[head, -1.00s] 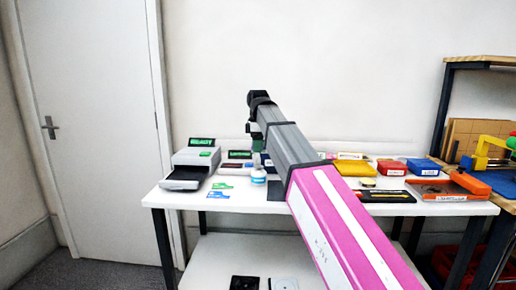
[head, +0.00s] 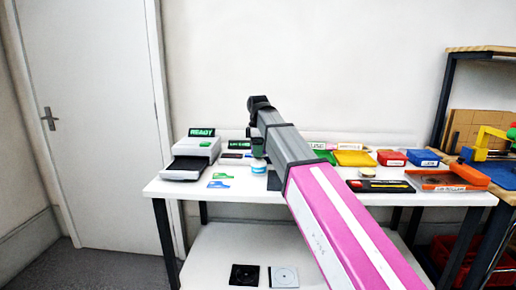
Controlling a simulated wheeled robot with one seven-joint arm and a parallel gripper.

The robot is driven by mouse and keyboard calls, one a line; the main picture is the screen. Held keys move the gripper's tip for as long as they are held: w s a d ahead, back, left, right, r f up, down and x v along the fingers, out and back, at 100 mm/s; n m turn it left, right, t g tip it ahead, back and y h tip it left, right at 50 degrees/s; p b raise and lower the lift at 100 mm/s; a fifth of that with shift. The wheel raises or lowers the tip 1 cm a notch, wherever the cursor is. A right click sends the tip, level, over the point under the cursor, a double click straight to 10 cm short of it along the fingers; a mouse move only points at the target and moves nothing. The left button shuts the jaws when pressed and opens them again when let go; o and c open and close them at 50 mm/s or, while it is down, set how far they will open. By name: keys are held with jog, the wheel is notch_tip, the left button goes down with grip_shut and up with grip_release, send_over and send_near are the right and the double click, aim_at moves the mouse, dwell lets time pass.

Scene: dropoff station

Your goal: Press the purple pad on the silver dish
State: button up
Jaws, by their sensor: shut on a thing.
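My gripper (head: 258,150) hangs below the end of my arm, over the middle of the white table. It is small and partly hidden by my arm, and I cannot make out the thing its jaws are shut on. A small white and blue round container (head: 259,168) shows directly below it; I cannot tell if they touch. I cannot pick out a purple pad with certainty. No silver dish is clearly seen on the tabletop; my arm hides part of it.
A grey device with a green READY sign (head: 201,132) stands at the table's left. Yellow (head: 354,158), red (head: 391,158) and blue (head: 423,158) boxes and an orange tray (head: 448,181) stand right. The lower shelf holds a black square (head: 244,275) and a pale square (head: 284,277).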

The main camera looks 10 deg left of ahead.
jog(key=shift+f, duration=0.75)
dwell(1.2)
dwell(0.6)
jog(key=shift+r, duration=3.5)
